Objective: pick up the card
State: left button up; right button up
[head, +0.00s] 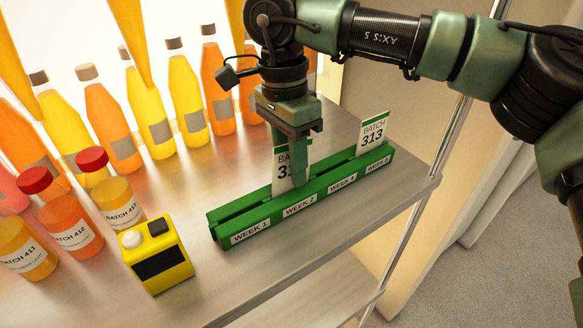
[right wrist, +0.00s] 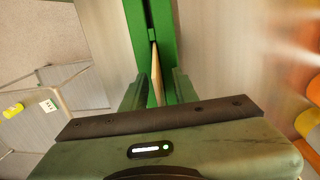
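A white card (head: 281,172) marked BATCH, with its number partly hidden, stands upright in the green slotted rail (head: 222,228), behind the WEEK 2 label. My right gripper (head: 301,180) points down over this card, and a finger covers part of its face. In the right wrist view the card shows edge-on (right wrist: 156,75) between my two fingers (right wrist: 158,92). The fingers look apart, with a gap beside the card. A second card (head: 373,133), BATCH 313, stands at the rail's far right end. My left gripper is not in view.
A yellow box device (head: 158,258) with a dark panel stands left of the rail. Red-capped sample jars (head: 73,226) and a row of juice bottles (head: 186,95) fill the left and back. The metal shelf (head: 330,232) ends at a front edge near the rail.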

grip_shut()
jog(key=shift+r, duration=0.1)
